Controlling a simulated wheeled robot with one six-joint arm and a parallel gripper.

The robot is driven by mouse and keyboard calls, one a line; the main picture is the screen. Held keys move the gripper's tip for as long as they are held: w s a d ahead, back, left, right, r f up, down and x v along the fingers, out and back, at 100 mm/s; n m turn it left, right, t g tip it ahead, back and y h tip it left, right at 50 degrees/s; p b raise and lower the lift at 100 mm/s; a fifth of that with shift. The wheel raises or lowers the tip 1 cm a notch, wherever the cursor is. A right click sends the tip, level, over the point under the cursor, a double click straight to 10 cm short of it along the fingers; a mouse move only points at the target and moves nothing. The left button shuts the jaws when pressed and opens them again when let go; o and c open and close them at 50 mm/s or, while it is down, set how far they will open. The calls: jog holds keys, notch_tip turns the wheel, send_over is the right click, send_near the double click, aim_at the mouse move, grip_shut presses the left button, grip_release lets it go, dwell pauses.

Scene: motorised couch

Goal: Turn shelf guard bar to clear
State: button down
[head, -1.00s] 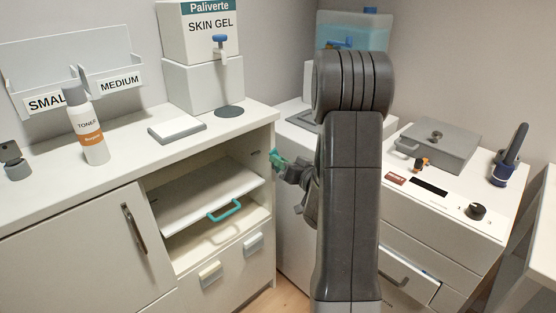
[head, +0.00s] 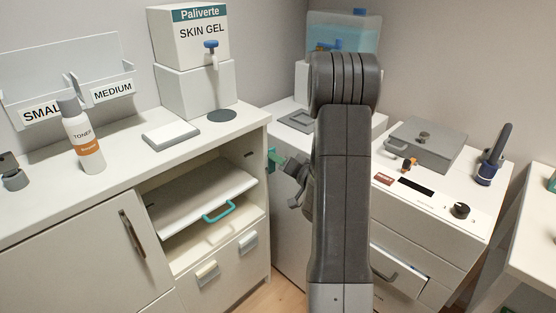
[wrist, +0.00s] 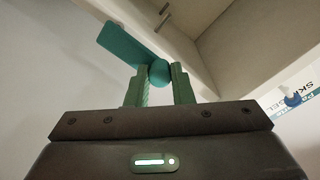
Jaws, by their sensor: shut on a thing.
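The teal guard bar (wrist: 128,44) shows in the wrist view as a flat arm slanting up and left from a round teal knob (wrist: 159,72). My gripper (wrist: 160,84) has its two green fingers closed on either side of the knob. In the head view my gripper (head: 281,164) is at the right front edge of the cabinet's open bay, beside a small green piece (head: 271,156). Bar and fingertips are hard to tell apart there. The pull-out shelf (head: 190,203) with its teal handle (head: 219,212) sits inside the bay.
The cabinet top (head: 120,165) holds a toner bottle (head: 83,138), a grey-and-white pad (head: 171,134) and a skin gel dispenser (head: 190,65). A drawer unit (head: 415,225) stands right of my arm, one drawer partly open. A gap of floor lies between.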

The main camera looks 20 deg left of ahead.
jog(key=c, duration=1.3)
grip_release()
jog(key=shift+o, duration=0.2)
jog(key=shift+d, duration=0.1)
jog(key=p+v, duration=0.1)
jog(key=v, duration=1.2)
jog(key=shift+s+d, duration=0.15)
jog(key=shift+d, duration=0.15)
jog(key=b+x, duration=0.1)
jog(key=x, duration=1.3)
jog(key=shift+d, duration=0.2)
